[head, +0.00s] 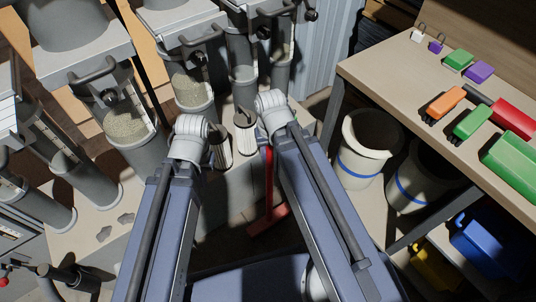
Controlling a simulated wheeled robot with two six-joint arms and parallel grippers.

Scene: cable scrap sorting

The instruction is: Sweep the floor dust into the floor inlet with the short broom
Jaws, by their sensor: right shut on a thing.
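A red short broom (269,186) stands in the gap between my two arms, its handle close to upright in the picture. Its red head (268,219) is low down near the floor, partly covered by my right arm. The top of the handle ends at my right arm's joint, so I cannot see what holds it. Both arms rise from the bottom edge and bend at pale joints. My left and right grippers are hidden beyond the arms. I cannot make out floor dust or the floor inlet.
Grey machines with clear granule cylinders (126,126) crowd the left and back. Little floor shows between my arms.

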